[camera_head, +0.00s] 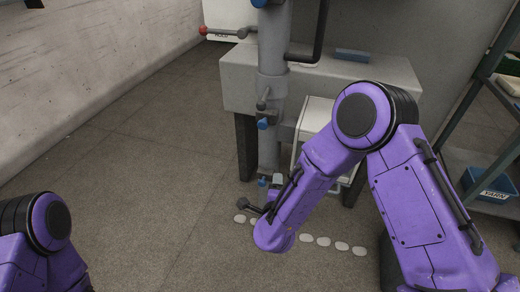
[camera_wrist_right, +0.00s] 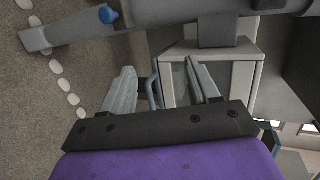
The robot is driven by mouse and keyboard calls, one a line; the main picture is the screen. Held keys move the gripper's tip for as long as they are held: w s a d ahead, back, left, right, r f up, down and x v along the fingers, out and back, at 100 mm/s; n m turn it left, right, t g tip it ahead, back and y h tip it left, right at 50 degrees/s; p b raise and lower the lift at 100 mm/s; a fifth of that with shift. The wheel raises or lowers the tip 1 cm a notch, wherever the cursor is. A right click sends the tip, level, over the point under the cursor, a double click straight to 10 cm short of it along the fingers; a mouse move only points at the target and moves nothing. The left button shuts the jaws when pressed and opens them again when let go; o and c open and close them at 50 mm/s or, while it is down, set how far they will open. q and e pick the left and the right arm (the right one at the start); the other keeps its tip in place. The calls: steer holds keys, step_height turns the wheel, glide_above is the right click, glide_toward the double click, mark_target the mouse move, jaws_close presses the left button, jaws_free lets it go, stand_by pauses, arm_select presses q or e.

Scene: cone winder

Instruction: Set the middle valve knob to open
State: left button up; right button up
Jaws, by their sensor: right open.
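A grey vertical pipe (camera_head: 271,85) carries fittings with blue ends at several heights. The middle one has a blue end (camera_head: 263,123) and a small grey lever (camera_head: 263,102) standing up beside it. A lower blue end (camera_head: 262,183) sits near the pipe's foot. In the right wrist view, a blue end (camera_wrist_right: 107,15) shows on a grey pipe across the top; I cannot tell which one it is. My right gripper (camera_wrist_right: 160,68) is open, its fingers apart below the pipe, with no knob visibly between them. In the head view my right forearm hides most of it. My left gripper is out of view.
A red-ended lever (camera_head: 204,31) sticks out at the upper left. A grey block (camera_head: 235,83) stands behind the pipe, with a pale cabinet (camera_head: 314,116) below. White oval marks (camera_head: 323,241) line the floor. A shelf with a blue bin (camera_head: 488,186) stands right. Floor on the left is clear.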

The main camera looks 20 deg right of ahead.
steer(key=w+a+r+m+t+h+b, duration=0.2)
steer(key=w+a+r+m+h+b, duration=0.15)
steer(key=w+r+m+b, duration=0.55)
steer(key=m+h+p, duration=0.1)
steer(key=m, duration=0.7)
glide_toward(262, 126)
steer(key=x, duration=1.1)
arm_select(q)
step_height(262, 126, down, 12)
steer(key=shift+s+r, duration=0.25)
arm_select(e)
steer(key=shift+a, duration=0.1)
